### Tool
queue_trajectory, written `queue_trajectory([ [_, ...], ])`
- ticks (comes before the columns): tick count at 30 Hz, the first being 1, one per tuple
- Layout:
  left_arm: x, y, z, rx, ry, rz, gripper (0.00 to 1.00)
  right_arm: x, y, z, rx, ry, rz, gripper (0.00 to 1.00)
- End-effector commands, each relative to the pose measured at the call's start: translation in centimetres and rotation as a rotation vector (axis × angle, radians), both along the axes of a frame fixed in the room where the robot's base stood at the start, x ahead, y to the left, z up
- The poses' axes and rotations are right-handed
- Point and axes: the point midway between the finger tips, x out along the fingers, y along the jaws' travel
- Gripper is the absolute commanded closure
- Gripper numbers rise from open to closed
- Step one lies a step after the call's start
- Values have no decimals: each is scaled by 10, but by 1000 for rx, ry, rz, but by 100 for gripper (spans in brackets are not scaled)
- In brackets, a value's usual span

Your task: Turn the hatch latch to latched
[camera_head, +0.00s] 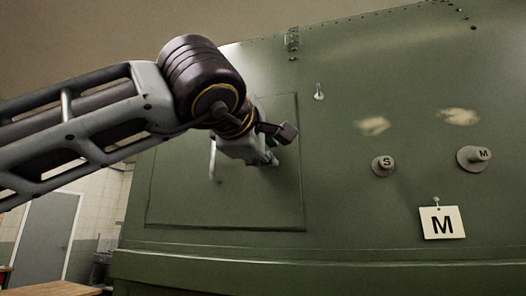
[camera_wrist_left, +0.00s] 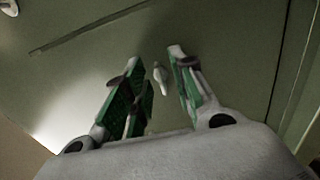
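The hatch (camera_head: 180,195) is a flat green rectangular panel outlined on the green fuselage wall, and it looks closed. My left gripper (camera_head: 275,149) is in front of the right part of the hatch and hides some of it. In the left wrist view, my left gripper (camera_wrist_left: 154,70) is open, with green pads on its fingers. A small pale latch (camera_wrist_left: 160,78) shows between the fingers, with gaps on both sides; I cannot tell its exact angle or its depth between them. In the head view the latch is hidden behind the gripper. My right gripper is not in view.
A pale handle (camera_head: 213,160) stands on the hatch, left of the gripper. Right of the hatch are a small hook (camera_head: 319,91), a round S knob (camera_head: 383,165), a larger M knob (camera_head: 474,159) and a hanging M card (camera_head: 442,222). A ledge (camera_head: 330,268) runs below.

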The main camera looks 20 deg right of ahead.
Motion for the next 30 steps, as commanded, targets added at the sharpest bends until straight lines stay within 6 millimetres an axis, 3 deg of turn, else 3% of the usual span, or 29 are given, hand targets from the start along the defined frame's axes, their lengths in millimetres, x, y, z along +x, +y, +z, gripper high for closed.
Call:
queue_trajectory([
  [11,-14,10,1,-1,-2,0,74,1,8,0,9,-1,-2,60],
  [30,-87,58,0,0,-1,-1,74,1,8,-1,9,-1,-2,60],
])
